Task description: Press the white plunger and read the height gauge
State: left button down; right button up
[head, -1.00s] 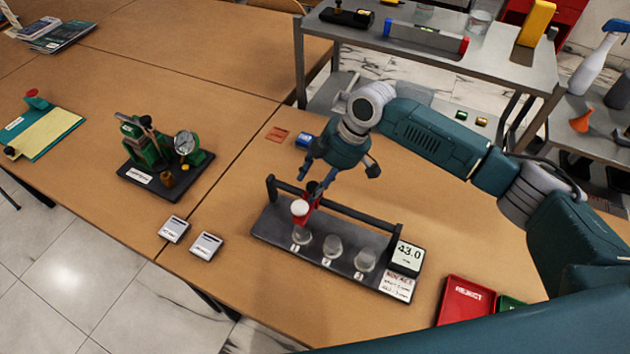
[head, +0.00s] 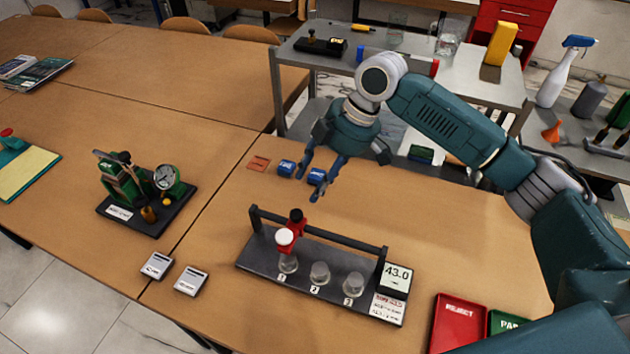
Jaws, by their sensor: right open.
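The white plunger (head: 285,237) sits on top of a small red gauge head at the left end of the black gauge rig (head: 262,262), above the glass piece at position 1. The height gauge display (head: 398,276) at the rig's right end reads 43.0. My right gripper (head: 307,189) points down with its fingers apart, behind and above the plunger and clear of it. It appears empty, in front of the blue blocks in the picture. My left gripper is not in view.
Clear pieces stand at positions 2 (head: 319,273) and 3 (head: 353,284). A red reject tray (head: 459,322) and green tray (head: 503,322) are front right. Blue blocks (head: 286,168) lie behind the rig. A green dial gauge stand (head: 124,184) is left. The table right of the blocks is clear.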

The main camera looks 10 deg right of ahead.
aim_at(284, 238)
jog(key=k+j, duration=1.25)
